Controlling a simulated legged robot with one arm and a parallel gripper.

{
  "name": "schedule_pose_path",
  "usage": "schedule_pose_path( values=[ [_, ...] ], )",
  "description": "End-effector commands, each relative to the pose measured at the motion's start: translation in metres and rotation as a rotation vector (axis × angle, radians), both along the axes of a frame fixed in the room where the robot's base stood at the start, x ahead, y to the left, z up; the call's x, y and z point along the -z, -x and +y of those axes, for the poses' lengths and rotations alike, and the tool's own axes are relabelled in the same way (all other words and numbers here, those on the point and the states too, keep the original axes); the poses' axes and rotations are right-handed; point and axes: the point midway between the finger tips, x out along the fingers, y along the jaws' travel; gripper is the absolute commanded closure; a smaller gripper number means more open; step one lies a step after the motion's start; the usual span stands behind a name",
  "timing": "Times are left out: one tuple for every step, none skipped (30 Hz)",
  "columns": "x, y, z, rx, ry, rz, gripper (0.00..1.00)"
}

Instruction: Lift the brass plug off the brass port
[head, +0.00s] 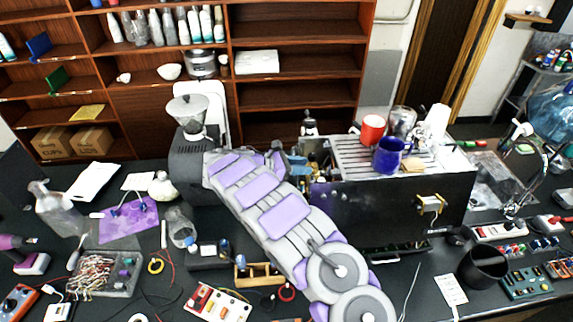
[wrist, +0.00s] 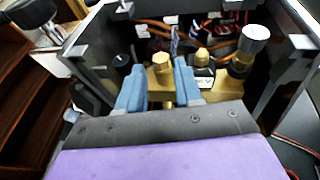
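In the wrist view, my gripper (wrist: 160,72) has its two blue fingers on either side of a brass fitting (wrist: 161,66) with a hex top, which looks like the plug. I cannot tell whether the fingers press on it. Its lower end and the port are partly hidden by the fingers and the gripper body. A second brass fitting (wrist: 202,58) stands just to the right, apart from the fingers. In the head view, my gripper (head: 292,160) is at the left end of the brewer (head: 390,208), and the brass parts are not clear there.
In the wrist view, a silver-topped knob (wrist: 255,40) on brass stands right of the fittings. Wires (wrist: 190,30) run behind them, and dark housing walls (wrist: 288,75) enclose the space. In the head view, a grinder (head: 188,115) stands left of my arm and mugs (head: 388,155) sit on the brewer top.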

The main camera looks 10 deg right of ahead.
Motion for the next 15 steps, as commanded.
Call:
schedule_pose_path(
  values=[
    [0.001,-0.001,-0.006,0.001,0.0,0.0,0.65],
    [0.002,-0.002,-0.009,0.0,0.0,0.0,0.65],
    [0.004,-0.003,-0.013,-0.001,-0.001,0.0,0.65],
    [0.004,-0.003,-0.015,-0.001,-0.001,0.0,0.65],
    [0.005,-0.004,-0.017,-0.001,0.0,0.0,0.65],
    [0.006,-0.004,-0.019,-0.001,0.0,0.0,0.65],
    [0.006,-0.004,-0.02,-0.001,0.0,0.0,0.65],
    [0.007,-0.005,-0.021,-0.001,0.0,0.0,0.65],
    [0.007,-0.005,-0.022,-0.001,0.0,0.0,0.65],
    [0.007,-0.005,-0.022,-0.001,0.0,0.0,0.65],
    [0.007,-0.005,-0.022,-0.001,0.0,0.0,0.65],
    [0.007,-0.005,-0.022,-0.001,0.0,0.0,0.65],
    [0.007,-0.005,-0.022,-0.001,0.0,0.0,0.65],
    [0.007,-0.005,-0.022,-0.001,0.0,0.0,0.65],
    [0.007,-0.005,-0.022,-0.001,0.0,0.0,0.65]
  ],
)
